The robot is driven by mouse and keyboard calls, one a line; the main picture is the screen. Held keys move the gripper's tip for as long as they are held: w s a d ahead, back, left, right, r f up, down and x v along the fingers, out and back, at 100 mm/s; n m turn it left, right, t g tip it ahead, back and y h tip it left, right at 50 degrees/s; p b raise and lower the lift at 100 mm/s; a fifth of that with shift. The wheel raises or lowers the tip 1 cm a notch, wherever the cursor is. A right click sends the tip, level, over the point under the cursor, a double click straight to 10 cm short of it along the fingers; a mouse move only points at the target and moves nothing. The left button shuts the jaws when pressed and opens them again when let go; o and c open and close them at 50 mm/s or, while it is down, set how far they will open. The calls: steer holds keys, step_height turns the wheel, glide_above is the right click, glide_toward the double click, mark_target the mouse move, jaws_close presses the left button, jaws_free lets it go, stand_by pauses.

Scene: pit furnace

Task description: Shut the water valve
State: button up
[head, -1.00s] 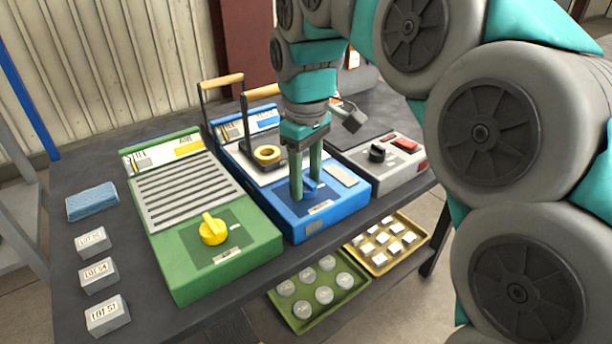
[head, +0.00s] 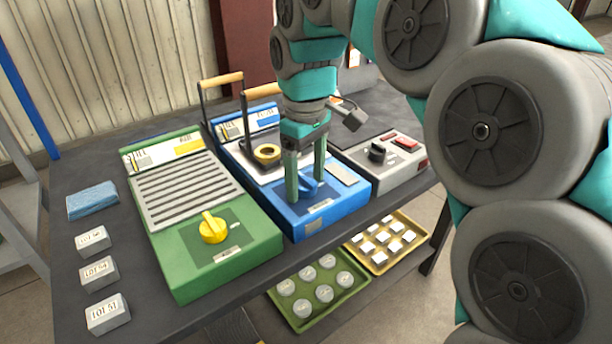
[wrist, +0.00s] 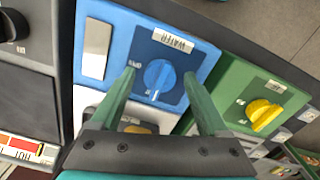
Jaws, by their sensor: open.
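The water valve is a round blue knob (wrist: 158,76) with a raised grip bar, on a darker panel of the blue box (head: 345,195). A label reading WATER (wrist: 172,40) is beside it in the wrist view. The bar runs nearly up and down in that view, with a pale mark at its lower end. My gripper (head: 306,192) points down at this knob, its two green fingers apart. In the wrist view the fingers (wrist: 160,76) stand one on either side of the knob, with gaps showing. The knob shows partly between them in the head view (head: 308,184).
A green box (head: 190,262) with a yellow knob (head: 213,229) stands to the left. A grey box (head: 400,170) with a black knob (head: 377,152) stands to the right. Trays sit on the shelf below.

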mark_target(307, 179)
steer(key=shift+r, duration=3.85)
steer(key=shift+d, duration=0.1)
steer(key=s+d+f+m+g, duration=0.1)
steer(key=s+d+f+m, duration=0.4)
steer(key=s+f, duration=0.6)
steer(key=s+d+f+m, duration=0.5)
steer(key=s+d+f, duration=0.3)
steer(key=s+f, duration=0.3)
steer(key=s, duration=0.3)
steer(key=shift+s+f+g, duration=0.2)
steer(key=shift+f+g, duration=0.2)
